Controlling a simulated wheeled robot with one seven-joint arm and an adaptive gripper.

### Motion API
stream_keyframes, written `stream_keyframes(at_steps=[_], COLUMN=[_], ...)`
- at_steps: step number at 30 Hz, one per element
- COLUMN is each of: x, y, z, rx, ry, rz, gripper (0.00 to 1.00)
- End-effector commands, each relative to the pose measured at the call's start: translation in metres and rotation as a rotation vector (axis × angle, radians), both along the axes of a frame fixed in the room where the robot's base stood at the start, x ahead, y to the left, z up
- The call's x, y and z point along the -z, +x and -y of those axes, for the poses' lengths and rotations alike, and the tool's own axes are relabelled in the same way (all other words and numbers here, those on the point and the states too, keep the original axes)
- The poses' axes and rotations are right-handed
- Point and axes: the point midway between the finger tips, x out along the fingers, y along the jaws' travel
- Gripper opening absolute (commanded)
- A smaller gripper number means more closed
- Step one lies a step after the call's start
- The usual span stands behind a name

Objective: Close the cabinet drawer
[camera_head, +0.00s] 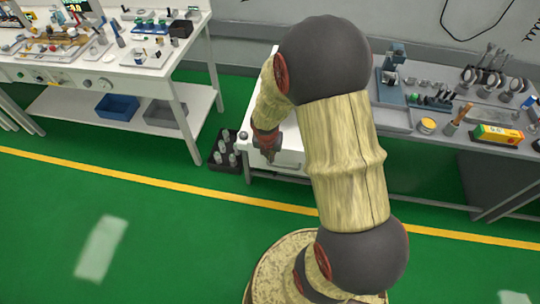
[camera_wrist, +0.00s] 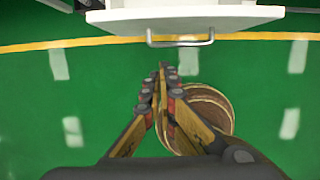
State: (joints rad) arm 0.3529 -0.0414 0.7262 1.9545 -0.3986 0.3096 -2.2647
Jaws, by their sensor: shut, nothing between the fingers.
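The white cabinet (camera_head: 255,118) stands between the two benches in the head view, largely hidden behind my arm. Its drawer front (camera_wrist: 225,20) crosses the top of the wrist view, with a grey bar handle (camera_wrist: 180,43) on it. A narrower white part shows behind the front, so the drawer looks somewhat pulled out; how far is cut off. My gripper (camera_wrist: 163,68) is shut and empty, its fingertips just below the handle in the wrist view, apart from it in the picture. In the head view my gripper (camera_head: 268,152) points down at the cabinet's front.
A bench (camera_head: 150,80) with tools and a lower shelf stands left. A black crate of bottles (camera_head: 224,150) sits on the floor left of the cabinet. A grey bench (camera_head: 450,140) with instruments stands right. The green floor in front is clear.

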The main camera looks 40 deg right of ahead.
Motion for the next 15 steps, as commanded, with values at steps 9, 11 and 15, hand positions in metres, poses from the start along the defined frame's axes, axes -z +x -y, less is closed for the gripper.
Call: stream_keyframes(at_steps=[9,11,15], x=[0.067,0.078,0.081], y=[0.009,0.011,0.023], z=[0.011,0.014,0.028], rx=[0.003,0.002,0.006], ry=[0.001,0.001,-0.001], rz=[-0.001,-0.002,0.002], gripper=[0.0,0.0,0.0])
